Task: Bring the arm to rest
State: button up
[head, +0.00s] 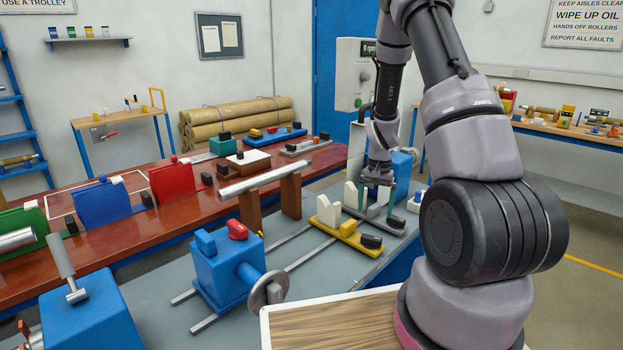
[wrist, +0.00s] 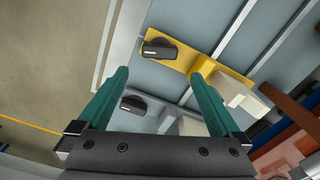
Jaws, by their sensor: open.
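My gripper (head: 377,200) hangs fingers-down from my bent arm, over the far part of the grey bench (head: 335,268). In the wrist view my gripper (wrist: 159,75) shows two teal fingers set wide apart with nothing held between them. Below and between the fingers is a grey slide with a black knob (wrist: 133,103). Beyond the fingertips lies a yellow slide (wrist: 205,66) with its own black knob and a pale block. In the head view the yellow slide (head: 350,238) sits just in front of my gripper. I cannot tell the exact gap between the fingertips and the grey slide.
A blue winder head (head: 222,272) with a handwheel stands nearer on the grey bench. A blue machine part (head: 403,165) stands close behind my gripper. Open floor (wrist: 45,75) lies left in the wrist view.

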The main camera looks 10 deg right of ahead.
jog(key=s+a+r+n+t+y, duration=0.1)
jog(key=s+a+r+t, duration=0.15)
jog(key=r, duration=1.05)
jog(key=s+a+r+t, duration=0.1)
jog(key=s+a+r, duration=0.25)
jog(key=r, duration=0.95)
jog(key=s+a+r+n+t, duration=0.1)
jog(key=s+a+r+t, duration=0.1)
jog(key=s+r, duration=0.4)
jog(key=s+a+r+n+t+y, duration=0.1)
jog(key=s+a+r, duration=0.2)
jog(key=s+r, duration=0.3)
jog(key=s, duration=0.4)
jog(key=shift+s+a+r+t, duration=0.2)
jog(key=shift+a+r+t, duration=0.05)
jog(key=shift+r+t, duration=0.1)
